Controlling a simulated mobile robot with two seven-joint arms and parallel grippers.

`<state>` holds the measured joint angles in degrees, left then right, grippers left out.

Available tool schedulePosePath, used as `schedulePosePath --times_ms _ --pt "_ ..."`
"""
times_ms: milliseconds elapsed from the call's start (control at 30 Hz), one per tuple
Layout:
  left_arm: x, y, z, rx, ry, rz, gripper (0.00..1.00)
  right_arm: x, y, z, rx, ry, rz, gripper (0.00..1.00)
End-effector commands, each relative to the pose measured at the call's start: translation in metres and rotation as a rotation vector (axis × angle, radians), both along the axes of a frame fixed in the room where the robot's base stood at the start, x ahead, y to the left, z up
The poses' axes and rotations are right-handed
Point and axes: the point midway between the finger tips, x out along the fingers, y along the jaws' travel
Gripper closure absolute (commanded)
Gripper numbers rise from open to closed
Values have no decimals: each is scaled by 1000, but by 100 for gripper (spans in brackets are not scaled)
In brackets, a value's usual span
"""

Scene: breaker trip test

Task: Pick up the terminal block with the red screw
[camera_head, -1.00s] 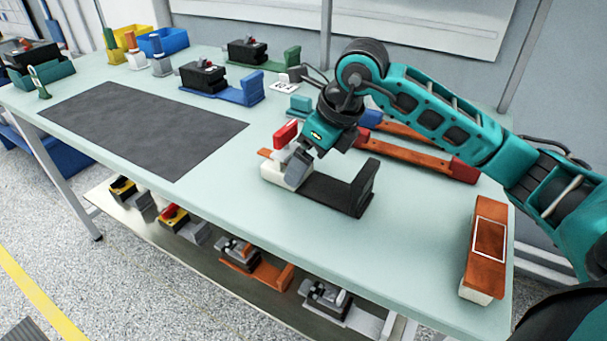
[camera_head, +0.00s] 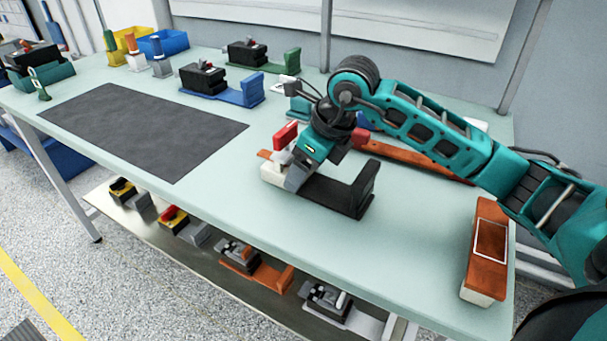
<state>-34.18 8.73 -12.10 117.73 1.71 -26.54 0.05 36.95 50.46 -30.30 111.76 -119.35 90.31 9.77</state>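A white block (camera_head: 272,174) with an upright red part (camera_head: 286,135) on top sits at the left end of a black rail holder (camera_head: 340,195), near the table's front edge. I cannot clearly make out a red screw on it. My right gripper (camera_head: 291,178) comes down from the right, its grey fingers at the right side of the white block, close to or touching it. The fingers overlap the block, so their opening is hidden. My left gripper is not in view.
Orange bars (camera_head: 410,158) lie behind my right arm. An orange-and-white box (camera_head: 486,250) stands at the right. Black devices on blue (camera_head: 238,95) and green (camera_head: 285,65) holders stand at the back. A dark mat (camera_head: 140,130) lies clear at left.

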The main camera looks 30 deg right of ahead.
Motion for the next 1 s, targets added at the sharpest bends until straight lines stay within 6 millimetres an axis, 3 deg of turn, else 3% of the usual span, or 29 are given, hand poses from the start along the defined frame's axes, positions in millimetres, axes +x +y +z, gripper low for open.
schedulePosePath --times_ms 267,633,867,1000 --pt "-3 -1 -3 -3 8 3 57 0 0 0 0 -1 0 78" --pt "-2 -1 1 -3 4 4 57 1 0 8 1 -6 0 78" --pt "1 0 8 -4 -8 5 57 1 0 38 1 -11 -1 78" --pt "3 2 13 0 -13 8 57 1 0 70 1 -11 0 78"
